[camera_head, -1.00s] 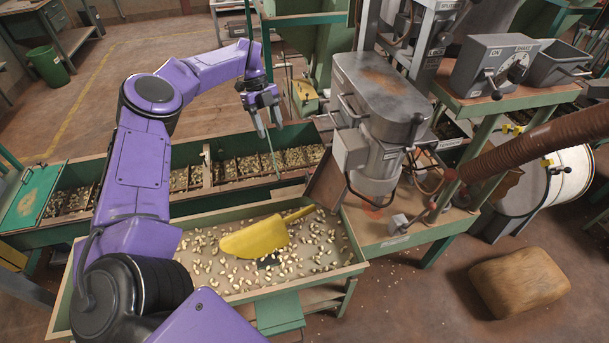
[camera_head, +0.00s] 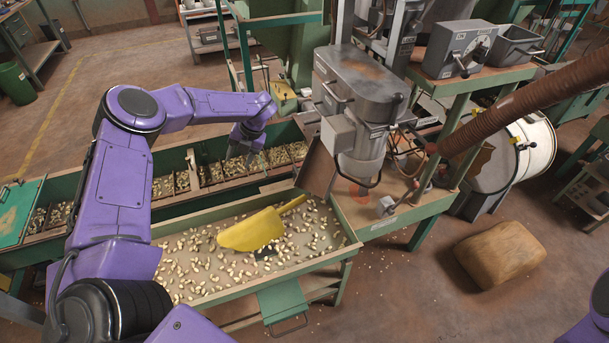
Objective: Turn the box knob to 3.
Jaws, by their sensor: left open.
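The grey control box (camera_head: 461,48) stands on a green shelf at the upper right. The dial marks are too small to read, so I cannot tell the setting. My left gripper (camera_head: 242,154) is open, pointing down over the long compartmented trough, well to the left of the box and apart from it. Its fingers are small and partly blurred against the nuts. My right gripper is out of view; only a bit of my right arm shows in the lower right corner.
A grey machine (camera_head: 362,90) stands between my left gripper and the box. A brown corrugated hose (camera_head: 530,105) crosses in front of the shelf. A yellow scoop (camera_head: 252,231) lies in a nut tray (camera_head: 345,238). A sack (camera_head: 500,252) lies on the floor.

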